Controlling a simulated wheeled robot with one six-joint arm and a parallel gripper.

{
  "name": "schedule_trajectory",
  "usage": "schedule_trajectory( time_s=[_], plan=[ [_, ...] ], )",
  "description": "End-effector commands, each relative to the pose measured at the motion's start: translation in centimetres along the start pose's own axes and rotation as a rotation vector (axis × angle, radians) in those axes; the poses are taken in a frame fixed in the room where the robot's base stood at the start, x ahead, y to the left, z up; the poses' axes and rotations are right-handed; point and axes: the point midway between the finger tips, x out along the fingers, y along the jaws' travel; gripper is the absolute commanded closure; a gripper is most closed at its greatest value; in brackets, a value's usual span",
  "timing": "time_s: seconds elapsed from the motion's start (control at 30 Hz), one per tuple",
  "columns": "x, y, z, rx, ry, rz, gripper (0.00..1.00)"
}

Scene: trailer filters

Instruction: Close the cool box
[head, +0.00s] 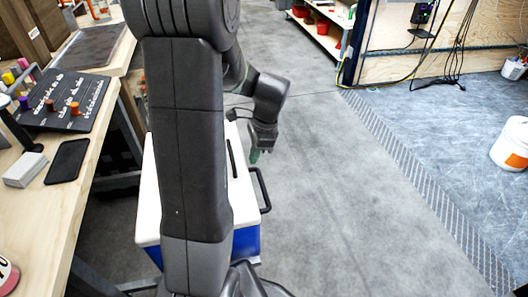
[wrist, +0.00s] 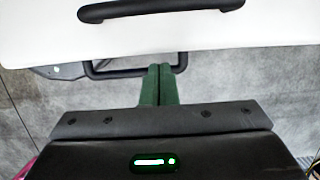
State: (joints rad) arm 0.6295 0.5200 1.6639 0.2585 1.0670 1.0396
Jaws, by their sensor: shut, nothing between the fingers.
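The cool box (head: 246,243) stands on the floor, mostly hidden behind my arm in the head view. It has a blue body and a white lid (head: 150,205) with a black bar handle on top. The lid appears to lie flat over the body; I cannot tell whether a gap is left. A black side handle (head: 264,190) sticks out on the right. My gripper (head: 254,156) is at the box's right side. In the wrist view, its green fingers (wrist: 159,70) are together and empty, overlapping the side handle (wrist: 110,72), near the lid's edge (wrist: 265,28); contact is unclear.
A wooden workbench (head: 55,205) runs along the left, with a black phone-like slab (head: 67,161), a grey block (head: 25,170) and a panel of knobs (head: 65,102). Open grey floor lies right of the box. A white bucket (head: 511,146) stands far right.

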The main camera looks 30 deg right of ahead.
Motion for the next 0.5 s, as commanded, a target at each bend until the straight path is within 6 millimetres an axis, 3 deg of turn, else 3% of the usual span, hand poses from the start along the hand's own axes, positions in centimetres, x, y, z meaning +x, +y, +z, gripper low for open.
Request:
schedule_trajectory(
  time_s=[0.5],
  plan=[
    [0.08, 0.01, 0.58, -0.001, 0.0, 0.001, 1.0]
  ],
)
